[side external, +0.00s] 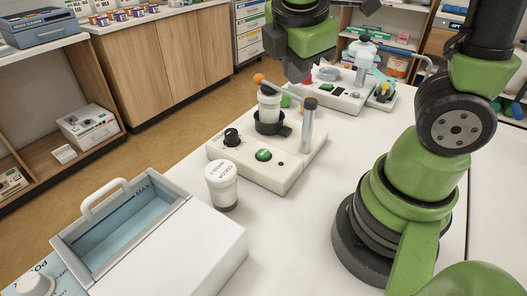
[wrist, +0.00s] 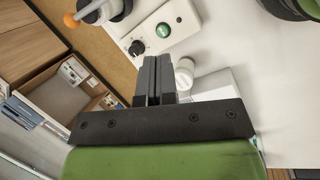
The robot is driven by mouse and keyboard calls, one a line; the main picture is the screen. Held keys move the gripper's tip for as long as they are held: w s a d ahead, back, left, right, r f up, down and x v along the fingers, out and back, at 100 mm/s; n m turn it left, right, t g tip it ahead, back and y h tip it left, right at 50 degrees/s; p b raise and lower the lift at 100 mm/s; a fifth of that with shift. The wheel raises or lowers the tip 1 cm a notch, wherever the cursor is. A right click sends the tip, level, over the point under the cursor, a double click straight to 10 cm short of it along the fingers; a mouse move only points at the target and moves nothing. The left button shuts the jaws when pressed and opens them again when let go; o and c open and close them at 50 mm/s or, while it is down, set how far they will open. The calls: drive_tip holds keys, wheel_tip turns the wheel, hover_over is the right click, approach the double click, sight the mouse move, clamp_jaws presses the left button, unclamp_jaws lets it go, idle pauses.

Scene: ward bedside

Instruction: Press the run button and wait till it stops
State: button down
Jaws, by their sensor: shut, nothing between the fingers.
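The run button is likely the round green button (side external: 264,155) on the front of a white machine (side external: 290,174), next to a black knob (side external: 231,137). In the wrist view the green button (wrist: 163,30) shows beyond my fingertips. The machine has a grey post with an arm ending in an orange ball, and a white cup (side external: 269,104) sits in its black holder. My gripper (side external: 297,72) is above and behind the machine, apart from the button. In the wrist view its two dark fingers (wrist: 155,60) are together with nothing between them.
A white lidded jar (side external: 222,186) stands just in front of the machine. A white box with a blue basin and handle (side external: 121,215) is at the front left. A second white device (side external: 335,97) stands behind. Bare table lies right of the machine.

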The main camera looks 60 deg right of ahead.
sight(261, 153)
drive_tip(key=w+f+n+h, duration=0.5)
drive_tip(key=w+f+n, duration=0.2)
drive_tip(key=n, duration=1)
drive_tip(key=shift+x, duration=0.8)
drive_tip(key=shift+w+a+f, duration=0.1)
drive_tip(key=shift+w+f, duration=0.05)
drive_tip(key=shift+f, duration=0.05)
drive_tip(key=shift+f, duration=4.3)
drive_tip(key=shift+f, duration=0.1)
drive_tip(key=shift+f, duration=0.3)
